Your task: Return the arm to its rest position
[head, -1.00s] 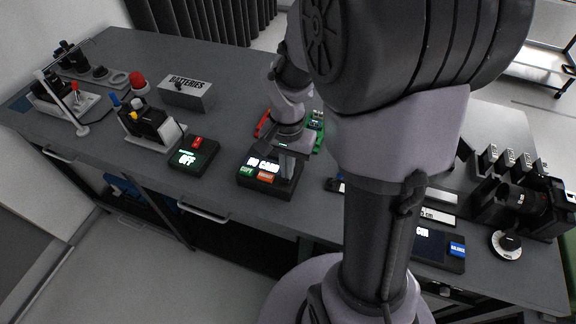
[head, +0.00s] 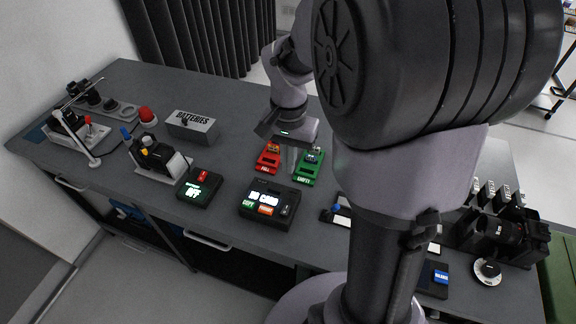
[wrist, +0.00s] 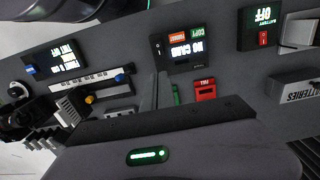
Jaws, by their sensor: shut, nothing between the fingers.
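My gripper (head: 291,164) hangs over the dark workbench (head: 236,150), its fingers pointing down between the red FULL holder (head: 268,160) and the green EMPTY holder (head: 308,168). It is shut and holds nothing. In the wrist view the thin fingers (wrist: 163,92) show together above the bench, beside the NO CARD box. My own arm rises at the right of the head view and hides part of the bench.
The NO CARD box (head: 266,204) and the OFF box (head: 199,188) lie near the front edge. The BATTERIES box (head: 192,126) stands behind them. A camera (head: 508,232) and a round dial (head: 487,271) are at the right. Bench left of the BATTERIES box holds several devices.

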